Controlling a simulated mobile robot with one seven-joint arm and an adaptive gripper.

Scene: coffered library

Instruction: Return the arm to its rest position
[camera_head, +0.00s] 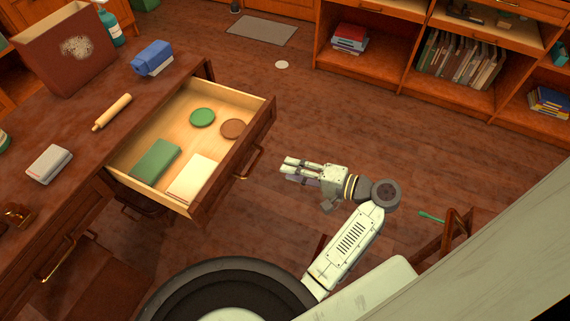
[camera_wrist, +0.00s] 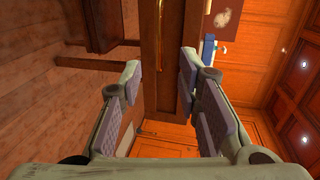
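My gripper (camera_head: 287,171) is held out over the wooden floor, just right of the open drawer's front, and points left toward it. In the wrist view my gripper (camera_wrist: 164,92) has its two fingers well apart with nothing between them. My arm is bent at the elbow, right of the gripper. The open drawer (camera_head: 262,112) holds a green disc (camera_head: 202,117), a brown disc (camera_head: 233,128), a green book (camera_head: 155,161) and a cream pad (camera_head: 193,177). The gripper appears apart from the drawer and its handle (camera_head: 252,162).
The desk top (camera_head: 95,150) carries a rolling pin (camera_head: 112,112), a blue-and-white box (camera_head: 152,58), a white book (camera_head: 49,165) and a brown box (camera_head: 66,50). Bookshelves (camera_head: 400,58) stand at the back right. A wooden chair (camera_head: 440,235) is near my arm. The floor between is mostly clear.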

